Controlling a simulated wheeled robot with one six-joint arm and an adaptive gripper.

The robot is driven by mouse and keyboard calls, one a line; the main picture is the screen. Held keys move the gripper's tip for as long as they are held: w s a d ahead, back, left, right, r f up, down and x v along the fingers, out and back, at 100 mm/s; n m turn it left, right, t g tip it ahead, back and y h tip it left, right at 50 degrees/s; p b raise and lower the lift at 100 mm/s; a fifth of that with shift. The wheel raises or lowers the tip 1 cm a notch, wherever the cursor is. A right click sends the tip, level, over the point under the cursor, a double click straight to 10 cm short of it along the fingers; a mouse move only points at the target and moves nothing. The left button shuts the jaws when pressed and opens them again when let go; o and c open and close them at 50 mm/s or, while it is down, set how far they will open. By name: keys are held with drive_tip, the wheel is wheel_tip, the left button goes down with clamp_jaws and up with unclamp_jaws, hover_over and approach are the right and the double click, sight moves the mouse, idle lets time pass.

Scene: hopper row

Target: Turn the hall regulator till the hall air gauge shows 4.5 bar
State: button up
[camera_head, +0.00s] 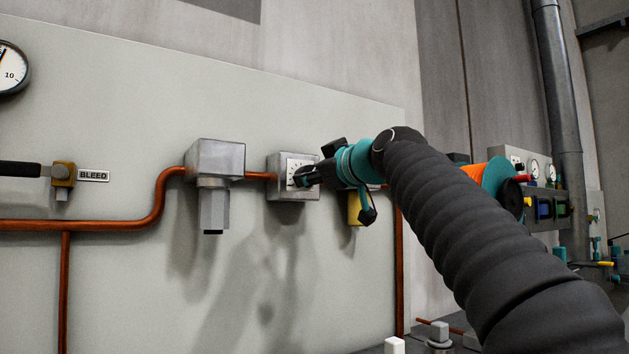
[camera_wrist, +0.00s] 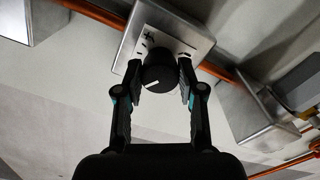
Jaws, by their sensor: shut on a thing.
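The hall regulator is most likely the grey metal box (camera_head: 283,187) on the wall panel, with a white scale plate on its front. In the wrist view the same box (camera_wrist: 204,20) carries a round black knob (camera_wrist: 158,72) with a white pointer line. My gripper (camera_wrist: 160,80) is shut on the knob, one finger on each side; in the head view it reaches the box front (camera_head: 305,178). The arm hides part of the plate. A round gauge (camera_head: 10,68) is cut by the left edge of the head view; the number 10 shows, but its reading cannot be told.
A BLEED label (camera_head: 94,175) sits beside a black-handled valve (camera_head: 62,174). A grey filter housing (camera_head: 214,160) stands left of the regulator on copper pipe (camera_head: 150,215). A yellow part (camera_head: 354,208) is just right, partly behind my arm. More gauges and equipment (camera_head: 534,168) are at far right.

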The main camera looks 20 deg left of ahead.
drive_tip(key=shift+r+n+b, duration=0.1)
drive_tip(key=shift+n+b, duration=0.2)
drive_tip(key=shift+n, duration=1.3)
drive_tip(key=o, duration=1.1)
drive_tip(key=shift+s+a, duration=0.1)
drive_tip(key=shift+a, duration=0.05)
drive_tip(key=shift+o, duration=0.2)
drive_tip(key=v, duration=1.2)
